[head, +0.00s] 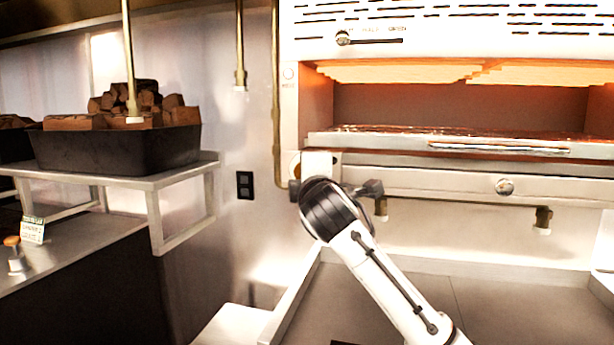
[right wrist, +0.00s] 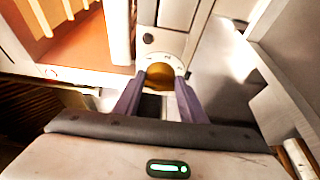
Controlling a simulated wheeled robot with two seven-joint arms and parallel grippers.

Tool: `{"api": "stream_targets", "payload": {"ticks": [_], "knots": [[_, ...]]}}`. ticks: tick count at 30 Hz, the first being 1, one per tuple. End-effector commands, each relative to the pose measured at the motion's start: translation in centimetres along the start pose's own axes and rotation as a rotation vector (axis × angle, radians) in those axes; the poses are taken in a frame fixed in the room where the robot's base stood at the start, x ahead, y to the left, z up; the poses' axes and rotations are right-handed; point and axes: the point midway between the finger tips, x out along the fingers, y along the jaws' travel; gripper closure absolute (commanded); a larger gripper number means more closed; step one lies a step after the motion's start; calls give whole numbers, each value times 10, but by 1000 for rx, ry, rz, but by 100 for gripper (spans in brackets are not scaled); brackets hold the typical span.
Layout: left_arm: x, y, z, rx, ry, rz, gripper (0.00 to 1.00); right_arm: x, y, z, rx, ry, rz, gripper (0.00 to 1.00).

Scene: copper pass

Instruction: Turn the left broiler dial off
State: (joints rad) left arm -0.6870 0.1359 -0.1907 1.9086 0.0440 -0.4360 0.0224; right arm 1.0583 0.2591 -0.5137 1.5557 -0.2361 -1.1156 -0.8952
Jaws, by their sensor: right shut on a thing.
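The left broiler dial (right wrist: 160,73) is a brass-coloured round knob on a pale round plate, seen in the right wrist view at the top of the two fingers. My right gripper (right wrist: 160,86) is shut on the dial, with one finger on each side of it. The dial's marking is too small to read. My left gripper is in neither view.
A second round knob (head: 505,186) sits farther right on the broiler front. The glowing broiler opening (head: 450,105) is above. A slider lever (head: 343,38) is at the top. A shelf (head: 180,180) with a black bin (head: 115,150) of wood chunks stands left.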

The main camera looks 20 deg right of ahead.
Motion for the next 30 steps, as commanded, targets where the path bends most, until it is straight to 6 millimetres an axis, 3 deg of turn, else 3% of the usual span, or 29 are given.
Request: {"api": "stream_targets", "payload": {"ticks": [7,8,11,22,30], "knots": [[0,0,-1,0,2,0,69,0,-1,1,-3,-2,-1,85],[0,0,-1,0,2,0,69,0,-1,1,-3,-2,-1,58],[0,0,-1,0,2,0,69,0,0,1,-2,-2,0,44],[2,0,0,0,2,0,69,-5,-1,0,0,0,1,44],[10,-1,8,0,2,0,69,-48,-2,0,-1,1,3,44]]}}
